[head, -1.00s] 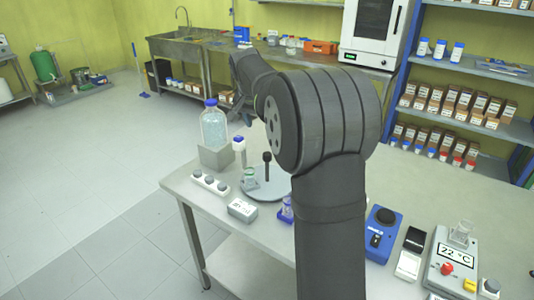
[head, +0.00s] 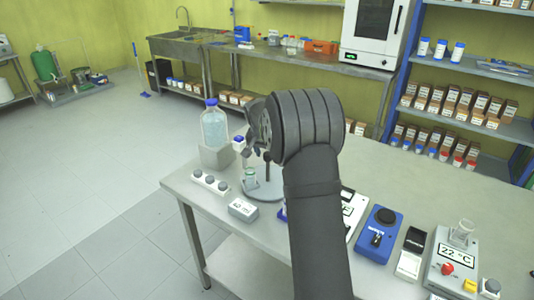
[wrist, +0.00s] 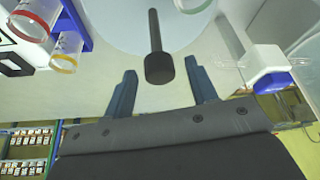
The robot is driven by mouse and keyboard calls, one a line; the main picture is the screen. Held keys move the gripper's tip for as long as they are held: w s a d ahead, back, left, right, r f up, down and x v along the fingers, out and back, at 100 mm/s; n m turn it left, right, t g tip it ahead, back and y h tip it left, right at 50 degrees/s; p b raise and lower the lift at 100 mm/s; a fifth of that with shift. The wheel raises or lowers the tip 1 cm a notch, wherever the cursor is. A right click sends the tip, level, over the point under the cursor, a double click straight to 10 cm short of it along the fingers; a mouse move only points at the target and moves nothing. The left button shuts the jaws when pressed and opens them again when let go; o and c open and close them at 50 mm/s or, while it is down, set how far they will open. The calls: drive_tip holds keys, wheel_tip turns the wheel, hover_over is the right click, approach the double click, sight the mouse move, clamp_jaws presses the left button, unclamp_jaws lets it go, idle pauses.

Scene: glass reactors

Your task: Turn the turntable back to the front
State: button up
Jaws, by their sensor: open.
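The turntable (head: 270,190) is a pale grey round disc on the bench, partly hidden by my arm. Its upright black handle (head: 267,165) also shows in the wrist view (wrist: 155,45). A small glass jar with a green rim (head: 250,179) stands at the disc's left side. My gripper (head: 256,147) is above the disc, close to the handle, and partly hidden in the head view. In the wrist view my gripper (wrist: 161,80) is open, with the handle's dark end between its two fingers. I see gaps on both sides of it; contact is not visible.
A large blue-capped bottle (head: 214,126) stands in a grey block behind left. In the wrist view, a blue holder with vials (wrist: 72,22) is close at left.

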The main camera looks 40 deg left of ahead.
clamp_jaws()
idle(0.3)
drive_tip(key=shift+n+y, duration=0.3)
drive_tip(key=shift+n, duration=0.3)
drive_tip(key=shift+w+d+n+g+y, duration=0.1)
drive_tip(key=shift+n+g+y, duration=0.2)
drive_tip(key=shift+n, duration=0.65)
drive_tip(key=shift+w+n+g+y, duration=0.1)
drive_tip(key=shift+n+g+y, duration=0.15)
drive_tip(key=shift+n, duration=0.7)
drive_tip(key=shift+n+y, duration=0.25)
drive_tip(key=shift+n, duration=0.25)
unclamp_jaws()
